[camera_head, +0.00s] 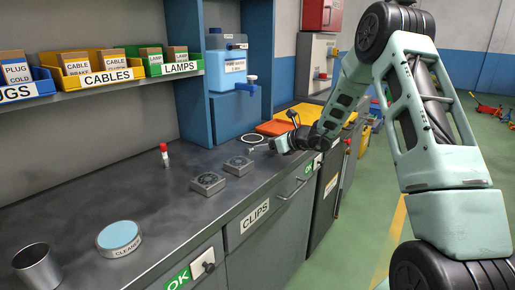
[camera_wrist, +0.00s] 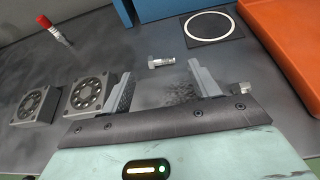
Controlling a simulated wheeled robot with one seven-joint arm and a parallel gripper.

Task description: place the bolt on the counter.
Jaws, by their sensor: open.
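In the wrist view, a small silver bolt (camera_wrist: 161,62) lies on the dark grey counter (camera_wrist: 150,25), just beyond my fingertips and roughly centred between them. My gripper (camera_wrist: 161,78) is open, with nothing between its fingers. In the head view, my gripper (camera_head: 264,148) is low over the counter (camera_head: 110,180), right of the two square bearing blocks. The bolt is too small to make out surely in the head view.
Two bearing blocks (camera_head: 208,183) (camera_head: 238,165) and a red-capped tube (camera_head: 164,155) stand left of my gripper. A cleaner tin (camera_head: 119,239) and metal cup (camera_head: 37,267) are nearer. A blue canister (camera_head: 232,90) and orange tray (camera_head: 275,127) are behind. A small metal piece (camera_wrist: 240,88) shows beside my right finger.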

